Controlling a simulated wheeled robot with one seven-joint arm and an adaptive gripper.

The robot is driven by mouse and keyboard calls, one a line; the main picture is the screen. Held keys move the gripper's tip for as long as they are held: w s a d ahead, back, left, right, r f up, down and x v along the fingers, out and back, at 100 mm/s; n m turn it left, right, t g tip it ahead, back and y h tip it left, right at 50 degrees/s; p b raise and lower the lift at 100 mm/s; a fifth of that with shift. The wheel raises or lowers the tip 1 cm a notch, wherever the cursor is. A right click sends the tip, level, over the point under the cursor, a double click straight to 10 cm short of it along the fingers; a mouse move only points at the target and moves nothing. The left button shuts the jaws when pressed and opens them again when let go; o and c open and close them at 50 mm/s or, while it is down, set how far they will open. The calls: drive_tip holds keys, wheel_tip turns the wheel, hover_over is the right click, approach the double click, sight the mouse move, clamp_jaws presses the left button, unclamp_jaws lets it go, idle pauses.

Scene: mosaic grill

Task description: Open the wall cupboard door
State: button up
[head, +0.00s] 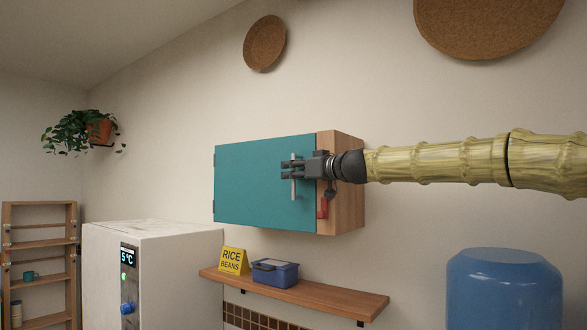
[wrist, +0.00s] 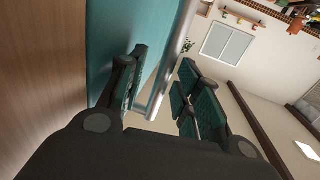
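The wall cupboard (head: 346,190) hangs on the wall, with a wooden body and a flat teal door (head: 250,180). The door looks closed, with hinges on its left edge. A vertical silver bar handle (head: 293,188) is near the door's right edge. My gripper (head: 286,170) is at the handle, reaching in from the right. In the wrist view my gripper (wrist: 157,88) has its fingers apart, with the handle bar (wrist: 168,65) between them. One finger is on the side of the teal door (wrist: 102,45). I cannot tell whether either finger touches the bar.
A red piece (head: 322,208) is on the cupboard's wooden front, right of the door. Below is a wooden shelf (head: 335,297) with a yellow sign (head: 234,261) and blue box (head: 275,272). A white appliance (head: 165,240) stands lower left. The space before the door's left part looks clear.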

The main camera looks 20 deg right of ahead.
drive_tip(key=shift+w+a, duration=0.1)
drive_tip(key=shift+w, duration=0.05)
clamp_jaws()
drive_tip(key=shift+a, duration=0.1)
